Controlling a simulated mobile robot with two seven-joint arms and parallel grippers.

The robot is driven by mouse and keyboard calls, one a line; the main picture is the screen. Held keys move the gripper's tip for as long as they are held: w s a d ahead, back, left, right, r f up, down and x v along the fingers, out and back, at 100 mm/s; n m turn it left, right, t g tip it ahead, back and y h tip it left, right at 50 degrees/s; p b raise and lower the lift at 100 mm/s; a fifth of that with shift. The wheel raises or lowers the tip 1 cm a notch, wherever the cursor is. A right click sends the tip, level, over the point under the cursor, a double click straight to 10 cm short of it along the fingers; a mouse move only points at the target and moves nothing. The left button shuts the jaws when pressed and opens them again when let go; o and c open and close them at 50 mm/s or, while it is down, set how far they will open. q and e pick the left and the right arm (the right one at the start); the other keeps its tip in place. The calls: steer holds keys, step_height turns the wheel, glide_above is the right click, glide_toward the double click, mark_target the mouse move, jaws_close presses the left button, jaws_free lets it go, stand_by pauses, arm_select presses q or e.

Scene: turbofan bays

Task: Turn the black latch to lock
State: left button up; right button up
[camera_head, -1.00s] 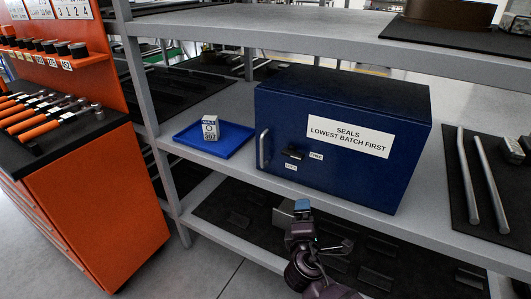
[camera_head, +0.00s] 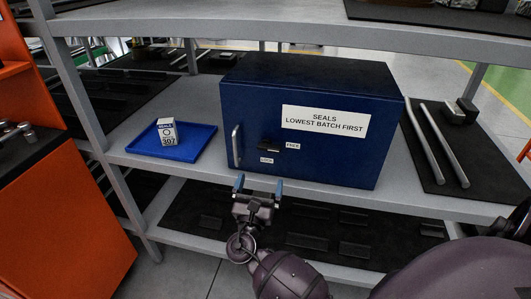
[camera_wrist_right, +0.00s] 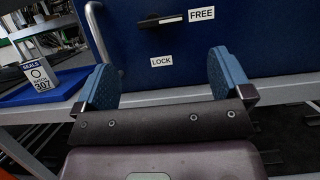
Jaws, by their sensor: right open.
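The black latch (camera_head: 268,146) is on the front of the blue cabinet (camera_head: 240,112), right of its silver handle (camera_head: 236,146). The latch lies about level, its long end toward the FREE label (camera_head: 293,146); the LOCK label (camera_head: 266,160) is below it. In the right wrist view the latch (camera_wrist_right: 160,20) is at the top, beyond the fingers. My right gripper (camera_head: 259,184) is open and empty, in front of and below the latch, apart from it. The wrist view shows its two blue finger pads (camera_wrist_right: 165,82) spread wide. My left gripper is out of view.
A blue tray (camera_head: 205,146) with a white seals box (camera_head: 167,133) marked 307 stands left of the cabinet. Metal rods (camera_head: 442,145) lie on a dark mat at the right. Shelf boards run above and below the cabinet. An orange tool cabinet (camera_head: 75,220) stands at left.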

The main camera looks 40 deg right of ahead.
mark_target(268, 150)
steer(key=x, duration=0.9)
steer(key=shift+w+d, duration=0.2)
steer(key=shift+d, duration=0.05)
steer(key=c, duration=0.9)
